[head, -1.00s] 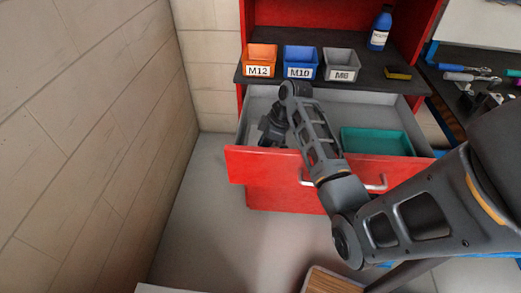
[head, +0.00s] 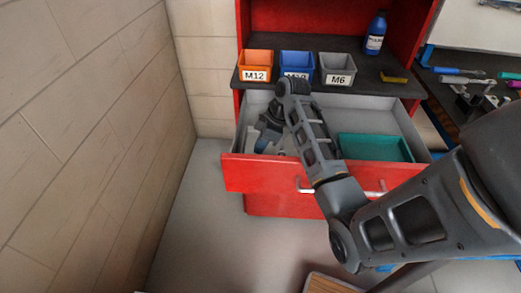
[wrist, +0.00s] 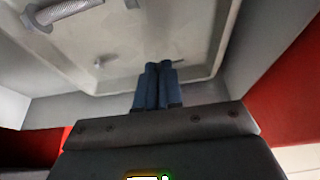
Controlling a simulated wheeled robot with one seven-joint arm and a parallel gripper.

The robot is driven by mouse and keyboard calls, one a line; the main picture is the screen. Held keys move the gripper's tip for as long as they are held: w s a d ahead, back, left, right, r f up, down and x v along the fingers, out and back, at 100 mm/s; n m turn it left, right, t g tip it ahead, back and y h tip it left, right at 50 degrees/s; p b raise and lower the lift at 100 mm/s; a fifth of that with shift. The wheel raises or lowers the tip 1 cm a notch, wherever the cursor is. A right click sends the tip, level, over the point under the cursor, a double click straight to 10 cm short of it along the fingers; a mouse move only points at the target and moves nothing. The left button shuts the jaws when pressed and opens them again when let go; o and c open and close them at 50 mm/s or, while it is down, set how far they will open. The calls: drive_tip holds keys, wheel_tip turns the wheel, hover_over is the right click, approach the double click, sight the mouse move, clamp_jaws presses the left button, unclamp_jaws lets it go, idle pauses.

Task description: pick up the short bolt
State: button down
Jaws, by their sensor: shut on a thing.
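My gripper (wrist: 158,70) points down into the open drawer, its two blue fingers close together in the wrist view. It is shut on a thin grey piece, apparently the short bolt (wrist: 178,63), whose end sticks out to the right of the fingertips. The fingers hide the rest of it. In the head view my gripper (head: 261,142) is at the left part of the drawer, and the bolt cannot be made out there.
A pale tray (wrist: 215,35) in the drawer holds other bolts, including a large bolt (wrist: 62,14) and a small one (wrist: 98,62). A teal tray (head: 375,148) lies at the drawer's right. Orange (head: 256,65), blue (head: 296,66) and grey (head: 337,68) bins stand above.

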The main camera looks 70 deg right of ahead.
drive_tip(key=s+d+r+p, duration=0.1)
drive_tip(key=s+d+r, duration=0.3)
drive_tip(key=s+r, duration=0.4)
drive_tip(key=shift+s+d+r, duration=0.3)
drive_tip(key=shift+s+d, duration=0.05)
drive_tip(key=shift+s, duration=0.9)
